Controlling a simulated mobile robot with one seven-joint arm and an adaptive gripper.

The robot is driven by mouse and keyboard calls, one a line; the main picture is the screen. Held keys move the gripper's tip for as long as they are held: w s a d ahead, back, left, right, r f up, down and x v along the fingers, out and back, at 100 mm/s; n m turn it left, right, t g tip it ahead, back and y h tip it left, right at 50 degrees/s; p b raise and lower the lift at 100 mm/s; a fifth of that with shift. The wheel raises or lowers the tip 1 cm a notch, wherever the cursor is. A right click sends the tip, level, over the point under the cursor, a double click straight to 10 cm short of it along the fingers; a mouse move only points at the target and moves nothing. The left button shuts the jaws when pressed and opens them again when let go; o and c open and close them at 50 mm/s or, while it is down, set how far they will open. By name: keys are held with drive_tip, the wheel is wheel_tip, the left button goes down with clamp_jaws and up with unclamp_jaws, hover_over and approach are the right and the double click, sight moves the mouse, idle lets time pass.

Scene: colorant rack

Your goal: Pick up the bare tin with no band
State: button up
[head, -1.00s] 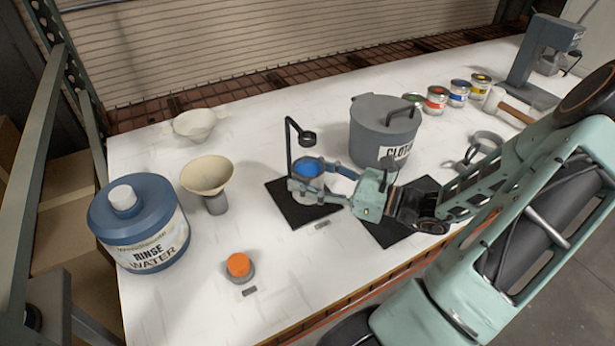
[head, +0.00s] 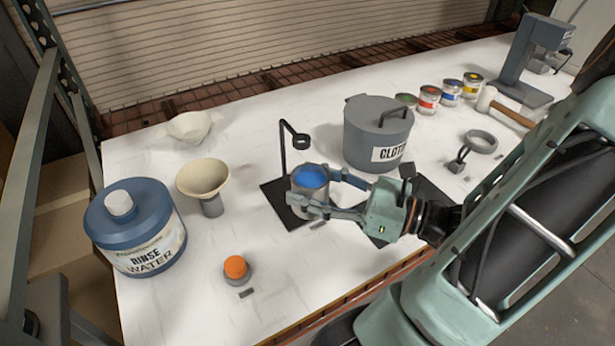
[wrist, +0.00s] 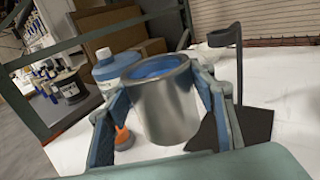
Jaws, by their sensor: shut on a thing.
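The bare tin (head: 310,181) is a plain metal can with blue paint showing in its open top and no band on its side. My gripper (head: 316,190) is shut on it, with one finger on each side. In the wrist view the tin (wrist: 165,108) stands upright between the blue-padded fingers of my gripper (wrist: 165,115). In the head view it is over the front right part of a black mat (head: 272,192); I cannot tell whether its base touches anything. A black stand with a ring (head: 284,150) rises from the mat just behind it.
The grey cloth bin (head: 372,135) stands close behind my gripper. A funnel (head: 203,180), the rinse water jug (head: 135,225) and an orange-topped button (head: 236,268) are to the left. Banded tins (head: 428,100) and a mallet (head: 505,107) stand at the back right.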

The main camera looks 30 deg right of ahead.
sight(318, 194)
drive_tip(key=shift+s+a+r, duration=0.2)
drive_tip(key=shift+s+r, duration=0.05)
drive_tip(key=shift+s, duration=0.25)
drive_tip(key=shift+s+r+p, duration=0.15)
drive_tip(key=shift+r+p, duration=0.1)
drive_tip(key=shift+p, duration=0.2)
drive_tip(key=shift+s+r+p, duration=0.15)
drive_tip(key=shift+s+p, duration=0.1)
drive_tip(key=shift+p, duration=0.7)
drive_tip(key=shift+s+a+r+p, duration=0.15)
drive_tip(key=shift+s+p, duration=0.1)
drive_tip(key=shift+p, duration=0.55)
drive_tip(key=shift+s+a+p, duration=0.2)
drive_tip(key=shift+s+p, duration=0.2)
drive_tip(key=shift+p, duration=0.5)
drive_tip(key=shift+d, duration=0.1)
